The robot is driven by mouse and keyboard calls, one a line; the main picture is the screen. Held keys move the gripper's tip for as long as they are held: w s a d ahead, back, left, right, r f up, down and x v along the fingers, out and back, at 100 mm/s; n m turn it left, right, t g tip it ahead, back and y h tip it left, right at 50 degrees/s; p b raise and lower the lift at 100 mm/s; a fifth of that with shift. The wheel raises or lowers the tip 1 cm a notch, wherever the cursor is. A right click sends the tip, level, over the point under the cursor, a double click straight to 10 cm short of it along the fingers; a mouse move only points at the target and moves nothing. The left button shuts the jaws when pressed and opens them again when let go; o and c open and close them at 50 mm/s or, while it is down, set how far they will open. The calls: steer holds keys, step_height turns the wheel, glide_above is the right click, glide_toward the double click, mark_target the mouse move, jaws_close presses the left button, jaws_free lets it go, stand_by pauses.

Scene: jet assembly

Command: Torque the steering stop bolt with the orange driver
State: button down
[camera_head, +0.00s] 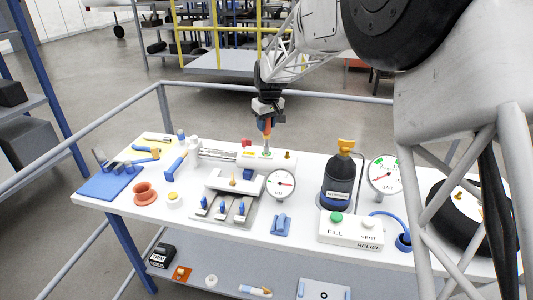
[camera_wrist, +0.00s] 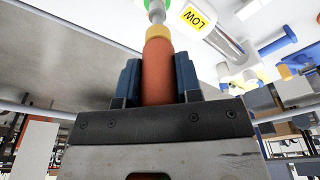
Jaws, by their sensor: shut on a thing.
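My gripper (camera_head: 266,112) points down over the back of the white table, shut on the orange driver (camera_head: 267,128). The wrist view shows the driver's orange handle (camera_wrist: 158,72) between two dark blue finger pads of my gripper (camera_wrist: 158,82). A yellow collar and a grey shaft extend beyond the handle. In the head view the driver stands roughly upright, its tip low over a small pale fitting at the table's back. I cannot tell whether the tip touches anything. The steering stop bolt cannot be made out clearly; the driver's lower end may cover it.
A gauge (camera_head: 281,184), a dark bottle (camera_head: 340,182) and a FILL/VENT box (camera_head: 350,232) stand in front and right. A large landing-gear structure (camera_head: 425,110) fills the right side.

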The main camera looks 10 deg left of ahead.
steer(key=shift+f, duration=0.1)
stand_by(0.4)
steer(key=shift+f, duration=0.55)
steer(key=shift+m, duration=0.3)
steer(key=shift+m+h, duration=0.4)
steer(key=shift+m, duration=1.9)
steer(key=shift+t, duration=0.3)
steer(key=shift+d+m+h, duration=0.1)
steer(key=shift+m+h, duration=0.3)
steer(key=shift+m, duration=2.2)
steer(key=shift+r, duration=0.2)
